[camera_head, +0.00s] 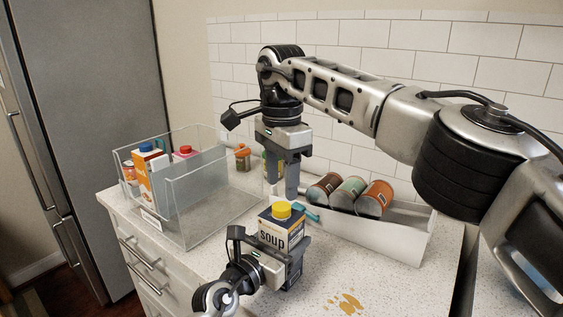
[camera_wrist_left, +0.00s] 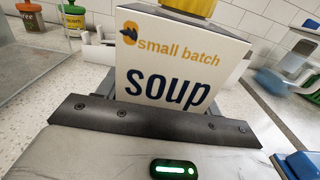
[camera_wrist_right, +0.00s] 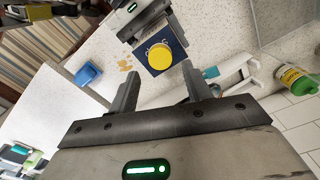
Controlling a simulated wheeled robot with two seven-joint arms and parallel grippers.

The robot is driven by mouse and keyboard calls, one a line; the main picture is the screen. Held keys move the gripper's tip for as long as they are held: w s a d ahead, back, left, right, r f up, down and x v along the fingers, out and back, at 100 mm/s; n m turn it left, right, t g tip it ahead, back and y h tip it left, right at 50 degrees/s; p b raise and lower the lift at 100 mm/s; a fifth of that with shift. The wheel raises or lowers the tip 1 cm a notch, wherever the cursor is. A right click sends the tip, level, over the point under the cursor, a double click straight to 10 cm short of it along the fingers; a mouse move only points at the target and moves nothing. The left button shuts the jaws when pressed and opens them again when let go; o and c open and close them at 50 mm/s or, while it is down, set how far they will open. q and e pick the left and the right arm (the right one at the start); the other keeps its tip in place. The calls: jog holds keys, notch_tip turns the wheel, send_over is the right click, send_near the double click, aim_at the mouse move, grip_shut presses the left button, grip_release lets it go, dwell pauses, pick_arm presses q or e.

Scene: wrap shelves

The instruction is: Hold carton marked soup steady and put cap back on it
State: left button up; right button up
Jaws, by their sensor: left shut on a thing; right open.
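The soup carton (camera_head: 284,234), navy and white with "soup" on its front, stands upright on the counter. Its label fills the left wrist view (camera_wrist_left: 180,75). The yellow cap (camera_head: 282,210) sits on its top; the right wrist view shows the cap from above (camera_wrist_right: 160,57). I cannot tell whether it is screwed tight. My left gripper (camera_head: 290,262) is shut on the carton, low on its body; its fingertips are mostly hidden. My right gripper (camera_head: 281,188) points down above the carton, open and empty, apart from the cap. Its fingers frame the cap in the right wrist view.
A clear bin (camera_head: 190,215) with cartons stands at left. A white tray (camera_head: 385,238) with several cans lies right of the carton. A jar (camera_head: 243,158) stands behind. A brown spill (camera_head: 347,303) marks the front counter. A blue item (camera_wrist_right: 88,74) also lies there.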

aim_at(281, 206)
pick_arm(q)
jog(key=shift+f, duration=0.1)
pick_arm(e)
jog(key=shift+f, duration=2.4)
jog(key=c, duration=1)
jog(key=m, duration=0.5)
jog(key=shift+m, duration=0.3)
jog(key=m, duration=1.9)
jog(key=o, duration=1.2)
jog(key=shift+c, duration=0.2)
